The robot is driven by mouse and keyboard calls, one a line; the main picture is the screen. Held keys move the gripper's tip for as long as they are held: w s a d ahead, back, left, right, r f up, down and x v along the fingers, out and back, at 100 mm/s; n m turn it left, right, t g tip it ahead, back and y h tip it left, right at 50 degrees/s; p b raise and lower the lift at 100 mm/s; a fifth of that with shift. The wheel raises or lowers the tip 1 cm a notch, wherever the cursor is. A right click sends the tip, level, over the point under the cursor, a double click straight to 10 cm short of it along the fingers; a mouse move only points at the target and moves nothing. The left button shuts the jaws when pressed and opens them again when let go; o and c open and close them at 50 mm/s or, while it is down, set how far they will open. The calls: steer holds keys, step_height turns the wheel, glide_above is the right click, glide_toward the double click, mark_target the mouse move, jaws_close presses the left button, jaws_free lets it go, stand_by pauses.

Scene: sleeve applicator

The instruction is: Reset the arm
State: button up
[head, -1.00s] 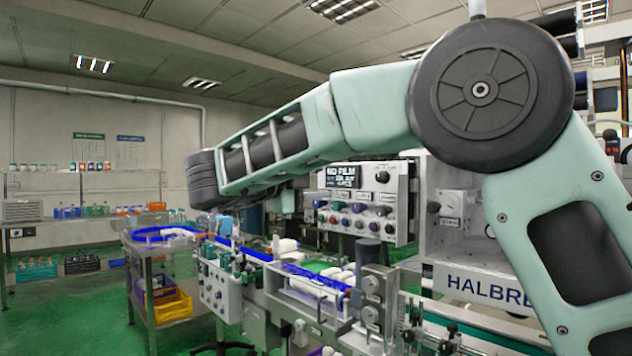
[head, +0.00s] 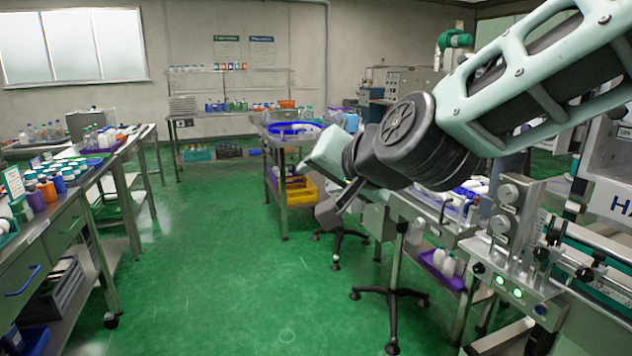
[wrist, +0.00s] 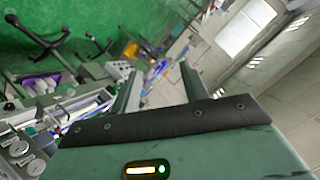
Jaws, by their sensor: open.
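My gripper (wrist: 160,80) shows in the wrist view with its two dark fingers apart and nothing between them. In the head view my pale green and black arm reaches in from the upper right, and my gripper (head: 338,203) hangs at its end above the green floor, left of the sleeve applicator machine (head: 508,225). Its fingers are partly hidden behind the wrist there.
A bench with many coloured bottles (head: 50,188) stands at the left. The green floor (head: 215,270) in the middle is clear.

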steer(key=s+d+f+n+g+h, duration=0.1)
steer(key=s+d+f+n+g, duration=0.2)
steer(key=s+f+n+g, duration=0.7)
steer(key=s+d+f+h, duration=0.2)
steer(key=s+d, duration=0.3)
steer(key=s, duration=0.3)
steer(key=s+d+f+g+h, duration=0.1)
steer(key=s+d+f+h, duration=0.1)
steer(key=s+d+f, duration=0.3)
steer(key=s, duration=0.3)
steer(key=shift+s+h, duration=0.35)
steer(key=shift+h, duration=0.05)
